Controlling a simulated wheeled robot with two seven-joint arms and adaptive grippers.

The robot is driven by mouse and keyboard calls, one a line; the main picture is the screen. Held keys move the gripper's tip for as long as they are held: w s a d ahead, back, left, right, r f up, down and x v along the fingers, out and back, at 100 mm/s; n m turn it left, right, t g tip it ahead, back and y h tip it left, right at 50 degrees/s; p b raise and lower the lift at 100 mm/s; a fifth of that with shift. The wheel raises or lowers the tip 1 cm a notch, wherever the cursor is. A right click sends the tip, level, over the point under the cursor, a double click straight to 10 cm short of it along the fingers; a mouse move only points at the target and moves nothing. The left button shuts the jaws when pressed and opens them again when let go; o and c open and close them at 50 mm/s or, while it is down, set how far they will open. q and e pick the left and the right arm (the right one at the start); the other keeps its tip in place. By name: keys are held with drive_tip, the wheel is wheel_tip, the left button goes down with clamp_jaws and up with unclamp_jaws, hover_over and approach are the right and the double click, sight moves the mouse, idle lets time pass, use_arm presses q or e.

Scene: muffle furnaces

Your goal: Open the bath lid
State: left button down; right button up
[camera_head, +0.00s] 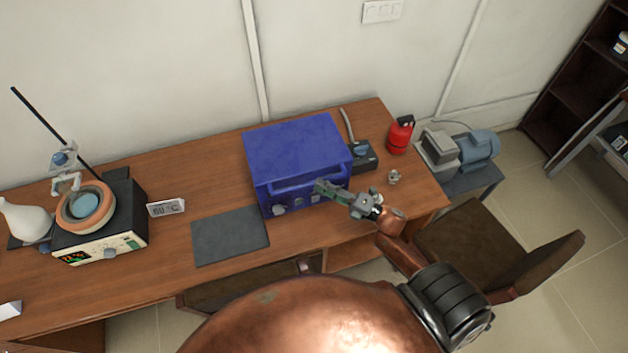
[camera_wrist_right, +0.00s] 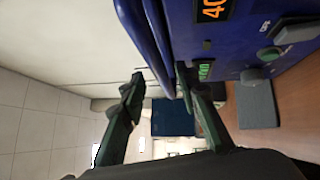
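The bath is a blue box (camera_head: 300,150) on the wooden table in the head view, with its flat lid (camera_head: 292,143) down. A blue handle bar (camera_head: 305,181) runs along its front edge, above a panel with knobs. In the wrist view the bar (camera_wrist_right: 158,45) and the front panel (camera_wrist_right: 240,40) with lit digits are close up. My right gripper (camera_head: 322,187) is at the front of the box, near the bar's right part. Its fingers (camera_wrist_right: 160,75) are apart, one on each side of the bar; contact is unclear. My left gripper is out of view.
A dark grey mat (camera_head: 230,236) lies left of the box. A heating device (camera_head: 98,225) with an orange-rimmed bowl stands further left. A small black unit (camera_head: 362,156) and a red canister (camera_head: 400,135) stand to the right. A chair (camera_head: 500,250) is at the table's right front.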

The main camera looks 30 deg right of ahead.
drive_tip(key=shift+x, duration=1.25)
drive_tip(key=shift+w+a, duration=0.15)
drive_tip(key=shift+w, duration=0.1)
drive_tip(key=shift+w+a, duration=0.1)
clamp_jaws()
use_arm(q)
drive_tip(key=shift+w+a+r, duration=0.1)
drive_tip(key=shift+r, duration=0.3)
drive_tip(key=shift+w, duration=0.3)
